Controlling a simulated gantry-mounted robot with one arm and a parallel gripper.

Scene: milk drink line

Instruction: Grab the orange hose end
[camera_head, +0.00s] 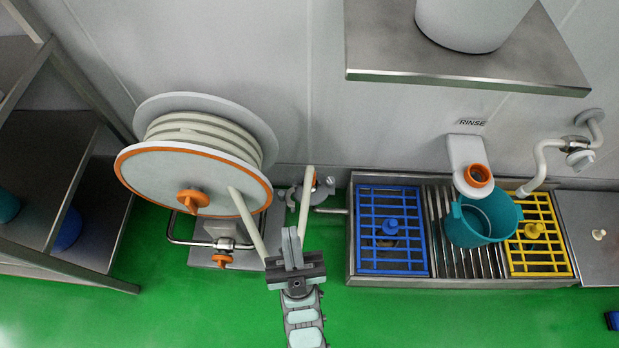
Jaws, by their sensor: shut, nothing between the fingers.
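The pale hose is wound on a large reel (160,180) with an orange rim at the left. A length of hose (250,222) hangs from the reel down to behind my gripper.
A steel sink unit (438,283) at the right carries a blue grate (373,267), a yellow grate (553,216) and a teal bucket (467,228) by an orange-ringed spout (478,175). A steel shelf (480,72) hangs above. Steel racking (62,262) stands at far left. Green floor is clear in front.

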